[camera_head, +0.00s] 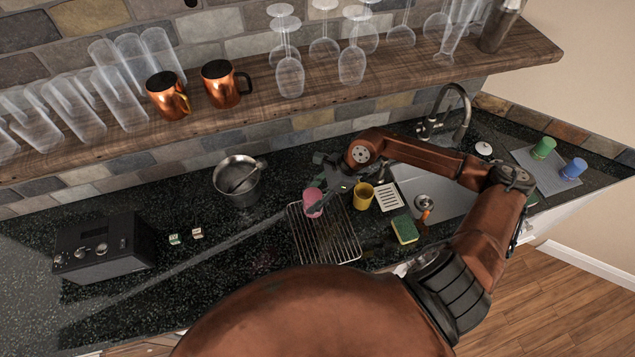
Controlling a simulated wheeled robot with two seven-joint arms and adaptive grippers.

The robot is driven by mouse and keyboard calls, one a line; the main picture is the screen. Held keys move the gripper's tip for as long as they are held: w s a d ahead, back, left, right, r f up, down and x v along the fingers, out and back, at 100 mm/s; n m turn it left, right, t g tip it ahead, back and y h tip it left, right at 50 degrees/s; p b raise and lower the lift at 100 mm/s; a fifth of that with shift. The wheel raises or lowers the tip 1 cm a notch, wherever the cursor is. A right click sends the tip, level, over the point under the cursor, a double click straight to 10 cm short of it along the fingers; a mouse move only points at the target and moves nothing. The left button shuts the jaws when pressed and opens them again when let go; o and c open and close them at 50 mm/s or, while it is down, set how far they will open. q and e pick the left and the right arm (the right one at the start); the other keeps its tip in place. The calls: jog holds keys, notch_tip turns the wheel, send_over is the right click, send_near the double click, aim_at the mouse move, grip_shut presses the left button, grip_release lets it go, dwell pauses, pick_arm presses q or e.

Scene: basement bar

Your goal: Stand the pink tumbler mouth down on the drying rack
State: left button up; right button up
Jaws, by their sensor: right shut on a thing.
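The pink tumbler (313,204) is at the back left part of the wire drying rack (345,250). My right gripper (322,189) is shut on it, reaching in from the right and behind. The tumbler is small here; I cannot tell which end is its mouth or whether it touches the rack's wires. My left gripper is not in view.
A yellow cup (363,196) stands close right of my right gripper, near the sink (440,190). A sponge (405,229) lies right of the rack. A metal pot (238,180) stands to the left. Green (543,148) and blue (573,169) tumblers are far right. A glass-laden shelf (300,95) overhangs behind.

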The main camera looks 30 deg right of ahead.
aim_at(315, 191)
jog(key=r+m, duration=0.1)
jog(key=d+r+m+t+p, duration=0.1)
jog(key=shift+w+d+r+m+h, duration=0.2)
jog(key=shift+m+h, duration=0.1)
jog(key=shift+h, duration=0.1)
jog(key=shift+d+r+m+t, duration=0.15)
jog(key=shift+r+m+t, duration=0.1)
jog(key=shift+m+t, duration=0.05)
jog(key=shift+d+r+m, duration=0.1)
jog(key=shift+m, duration=0.2)
jog(key=shift+f, duration=0.65)
notch_tip(315, 191, down, 7)
jog(key=b, duration=0.5)
jog(key=shift+r, duration=0.1)
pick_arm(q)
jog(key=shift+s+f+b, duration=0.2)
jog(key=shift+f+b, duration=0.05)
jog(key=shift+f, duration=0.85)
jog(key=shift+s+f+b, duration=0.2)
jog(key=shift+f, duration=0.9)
pick_arm(e)
jog(key=shift+f, duration=0.55)
pick_arm(q)
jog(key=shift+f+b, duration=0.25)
jog(key=shift+b, duration=0.05)
pick_arm(e)
jog(key=shift+f, duration=0.3)
jog(key=o, duration=1.2)
jog(key=shift+o, duration=0.2)
